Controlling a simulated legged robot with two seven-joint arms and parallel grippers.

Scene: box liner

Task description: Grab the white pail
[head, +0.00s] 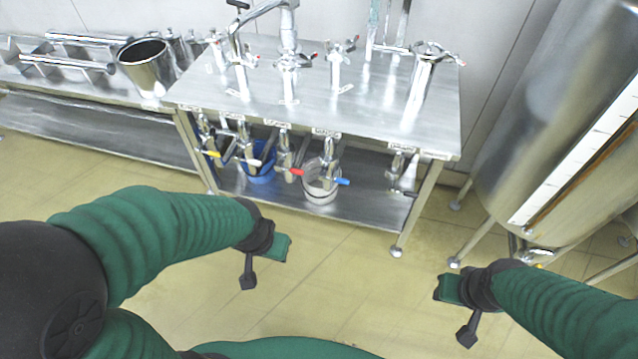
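The white pail (321,191) stands on the lower shelf of the steel table, right of a blue pail. A tap valve with red and blue handles hangs in front of it and hides part of its upper side. My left gripper (266,266) is in front of the table, below and left of the pail, apart from it. My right gripper (458,314) is farther right and nearer to me, also apart from it. Both grippers show spread fingers with nothing between them.
The steel table (372,105) carries several taps and valves along its front edge. A blue pail (258,165) stands on its lower shelf (375,205). A large steel tank (560,120) on legs is at the right. A steel pot (148,68) sits at the left. The tiled floor in front is clear.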

